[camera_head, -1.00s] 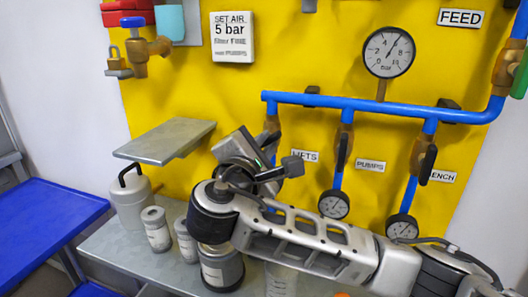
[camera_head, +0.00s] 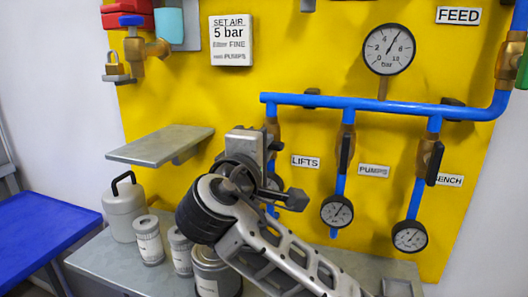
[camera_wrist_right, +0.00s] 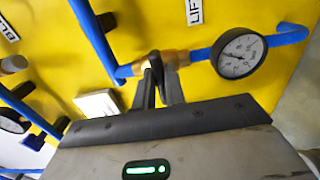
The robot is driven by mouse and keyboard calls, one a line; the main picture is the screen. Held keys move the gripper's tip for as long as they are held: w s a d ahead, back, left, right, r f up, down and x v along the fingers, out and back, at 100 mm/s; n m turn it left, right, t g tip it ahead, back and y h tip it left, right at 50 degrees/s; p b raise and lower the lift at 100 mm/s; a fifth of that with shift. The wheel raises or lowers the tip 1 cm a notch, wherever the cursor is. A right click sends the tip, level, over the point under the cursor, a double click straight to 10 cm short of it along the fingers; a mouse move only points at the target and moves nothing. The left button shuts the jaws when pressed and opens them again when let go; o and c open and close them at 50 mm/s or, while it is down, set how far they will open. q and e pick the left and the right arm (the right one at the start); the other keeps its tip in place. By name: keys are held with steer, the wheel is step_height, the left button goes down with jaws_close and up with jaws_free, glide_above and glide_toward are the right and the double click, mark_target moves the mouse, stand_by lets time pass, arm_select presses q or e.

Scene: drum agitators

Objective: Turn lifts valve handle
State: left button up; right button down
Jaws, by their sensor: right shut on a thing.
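The lifts valve has a brass body on a blue branch pipe left of the LIFTS label (camera_head: 305,161). In the head view my right gripper (camera_head: 262,145) is in front of it and hides its handle. In the right wrist view the brass valve body (camera_wrist_right: 177,59) is just beyond the fingertips of my right gripper (camera_wrist_right: 158,72). The gripper is shut on the dark valve handle, which is mostly hidden between the fingers. My left gripper is not in view.
The pumps valve handle (camera_head: 345,153) and bench valve handle (camera_head: 434,163) hang to the right, with gauges below. A grey shelf (camera_head: 150,146) juts out at left. Filter canisters (camera_head: 149,240) stand on the bench below my arm. The feed gauge (camera_head: 389,49) is above.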

steer(key=shift+f, duration=0.1)
stand_by(0.3)
steer(key=c, duration=1.5)
jaws_free()
steer(key=shift+o, duration=0.2)
arm_select(q)
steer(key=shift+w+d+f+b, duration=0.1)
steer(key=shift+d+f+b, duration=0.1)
steer(key=shift+b, duration=0.9)
arm_select(e)
steer(key=v, duration=1.6)
